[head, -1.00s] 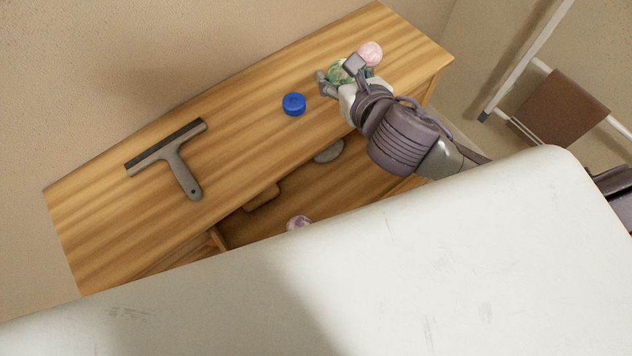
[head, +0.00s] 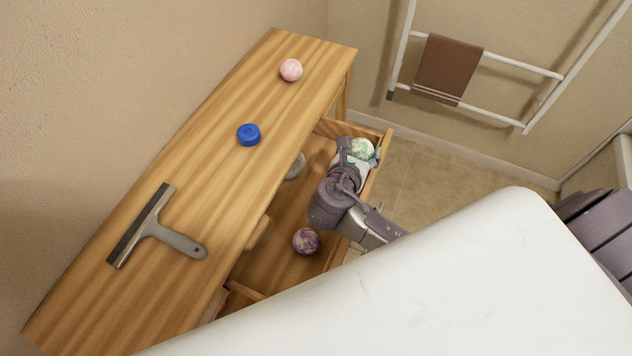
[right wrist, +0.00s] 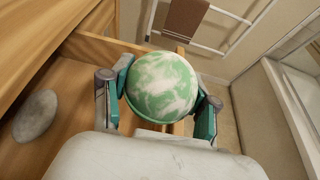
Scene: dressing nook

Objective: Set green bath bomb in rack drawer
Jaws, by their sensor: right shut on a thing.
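The green bath bomb (head: 363,148), marbled with white, is held by my right gripper (head: 360,155). In the right wrist view the green bath bomb (right wrist: 162,86) sits between the two fingers, which are shut on it. The gripper is over the far right end of the open rack drawer (head: 283,262), near its front corner. I cannot tell its exact height above the drawer floor. The drawer holds a purple marbled ball (head: 306,241) and a grey stone (head: 296,166), which also shows in the right wrist view (right wrist: 35,115). My left gripper is not in view.
On the wooden top (head: 215,150) are a pink ball (head: 291,70), a blue round puck (head: 248,135) and a squeegee (head: 155,230). A brown object (head: 258,233) lies in the drawer. A towel rail with a brown towel (head: 447,68) is on the wall beyond.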

